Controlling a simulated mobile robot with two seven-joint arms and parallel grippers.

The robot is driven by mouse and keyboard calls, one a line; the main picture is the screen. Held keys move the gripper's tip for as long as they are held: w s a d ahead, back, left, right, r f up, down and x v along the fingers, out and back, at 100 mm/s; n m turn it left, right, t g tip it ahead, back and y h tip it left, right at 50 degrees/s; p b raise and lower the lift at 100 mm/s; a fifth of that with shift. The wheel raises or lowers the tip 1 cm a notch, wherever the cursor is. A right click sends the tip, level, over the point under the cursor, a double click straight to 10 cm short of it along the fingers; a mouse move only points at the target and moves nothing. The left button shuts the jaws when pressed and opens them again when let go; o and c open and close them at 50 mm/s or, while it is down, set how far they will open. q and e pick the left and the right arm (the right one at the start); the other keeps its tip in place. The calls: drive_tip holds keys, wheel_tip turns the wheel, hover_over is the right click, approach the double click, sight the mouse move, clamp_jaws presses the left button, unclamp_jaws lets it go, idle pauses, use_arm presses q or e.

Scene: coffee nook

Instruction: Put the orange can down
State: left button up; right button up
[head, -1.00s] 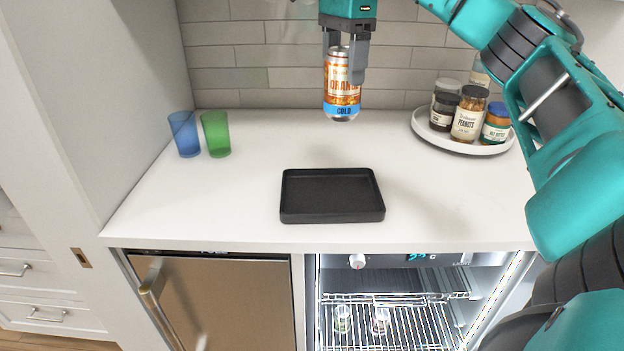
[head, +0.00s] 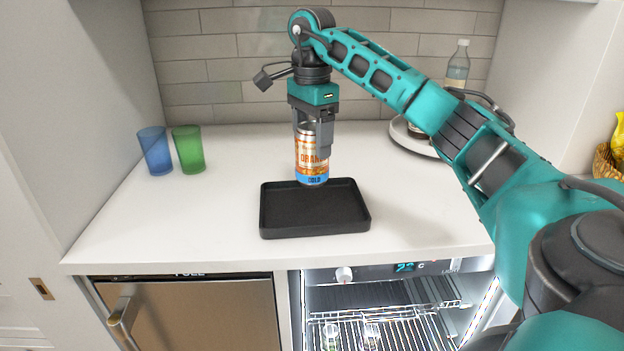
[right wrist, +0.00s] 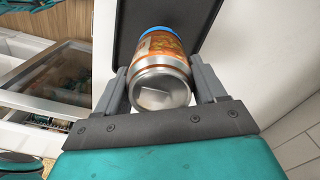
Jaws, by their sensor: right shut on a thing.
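The orange can (head: 312,158) is upright in my right gripper (head: 314,140), with a blue band marked COLD at its bottom. My right gripper is shut on the can's upper part. In the head view the can's bottom overlaps the back edge of the black tray (head: 290,228); I cannot tell whether it touches. In the right wrist view the can (right wrist: 160,72) sits between both fingers, its end towards the camera, with the dark tray (right wrist: 135,18) beyond it. The tray is empty. My left gripper is not in view.
A blue cup (head: 155,152) and a green cup (head: 188,150) stand on the left of the white counter (head: 130,225). A round white tray (head: 405,136) is partly hidden behind my right arm, with a bottle (head: 457,68) behind. Below is a lit, open fridge (head: 385,310).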

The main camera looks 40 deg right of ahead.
sight(312, 168)
drive_tip(key=shift+f, duration=1.6)
wheel_tip(312, 168, down, 3)
drive_tip(key=shift+f, duration=0.15)
use_arm(q)
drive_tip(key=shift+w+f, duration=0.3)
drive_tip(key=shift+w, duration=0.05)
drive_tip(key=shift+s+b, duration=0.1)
drive_tip(key=shift+b, duration=0.2)
use_arm(e)
drive_tip(key=shift+f, duration=0.1)
